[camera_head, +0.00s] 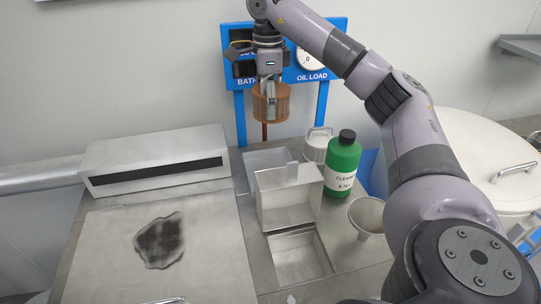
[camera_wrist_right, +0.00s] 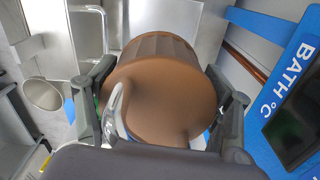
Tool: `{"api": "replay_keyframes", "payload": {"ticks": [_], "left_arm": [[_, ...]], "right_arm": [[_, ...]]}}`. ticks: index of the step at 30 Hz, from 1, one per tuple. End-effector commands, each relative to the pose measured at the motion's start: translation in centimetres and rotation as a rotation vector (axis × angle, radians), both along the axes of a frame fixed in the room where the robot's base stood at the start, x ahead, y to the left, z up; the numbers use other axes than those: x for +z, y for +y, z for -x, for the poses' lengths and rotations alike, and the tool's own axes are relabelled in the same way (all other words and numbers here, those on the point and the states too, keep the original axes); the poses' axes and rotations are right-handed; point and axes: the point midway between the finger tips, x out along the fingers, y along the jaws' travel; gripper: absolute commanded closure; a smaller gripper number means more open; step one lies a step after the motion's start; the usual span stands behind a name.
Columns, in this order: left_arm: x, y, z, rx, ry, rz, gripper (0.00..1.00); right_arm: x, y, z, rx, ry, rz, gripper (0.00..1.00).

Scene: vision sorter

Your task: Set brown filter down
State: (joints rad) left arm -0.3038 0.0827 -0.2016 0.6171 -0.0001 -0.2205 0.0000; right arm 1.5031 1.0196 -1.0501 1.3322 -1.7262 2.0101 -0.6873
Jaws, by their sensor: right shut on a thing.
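The brown filter (camera_head: 271,104) is a ribbed cylinder held upright in the air in front of the blue gauge panel. My right gripper (camera_head: 268,87) comes down from above and is shut on it. In the right wrist view the brown filter (camera_wrist_right: 165,85) fills the middle between the two dark fingers, with a curved metal handle in front of its near face. The filter is above the metal bins and apart from the counter. My left gripper is not in view.
A metal bin (camera_head: 289,215) and a lower open tray (camera_head: 299,257) stand on the counter. A dark stain (camera_head: 159,241) marks the flat plate at left.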

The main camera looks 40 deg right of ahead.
Motion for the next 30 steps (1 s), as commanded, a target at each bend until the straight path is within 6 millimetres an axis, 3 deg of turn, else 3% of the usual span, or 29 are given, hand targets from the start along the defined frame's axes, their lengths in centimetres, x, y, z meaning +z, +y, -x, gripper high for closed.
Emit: {"api": "replay_keyframes", "payload": {"ticks": [5, 12, 18, 30], "left_arm": [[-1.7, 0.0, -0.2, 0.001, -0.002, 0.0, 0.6], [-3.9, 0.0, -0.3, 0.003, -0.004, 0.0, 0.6], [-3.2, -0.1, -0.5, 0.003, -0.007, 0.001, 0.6], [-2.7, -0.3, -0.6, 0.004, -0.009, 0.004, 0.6]], "right_arm": [[-3.2, 0.1, 0.0, 0.002, 0.004, -0.001, 0.58], [-9.7, 0.1, 0.1, 0.003, 0.006, -0.004, 0.58], [-13.9, 0.0, 0.1, 0.0, 0.005, 0.0, 0.58], [-18.1, 0.0, 0.1, 0.001, 0.003, 0.0, 0.58]]}}
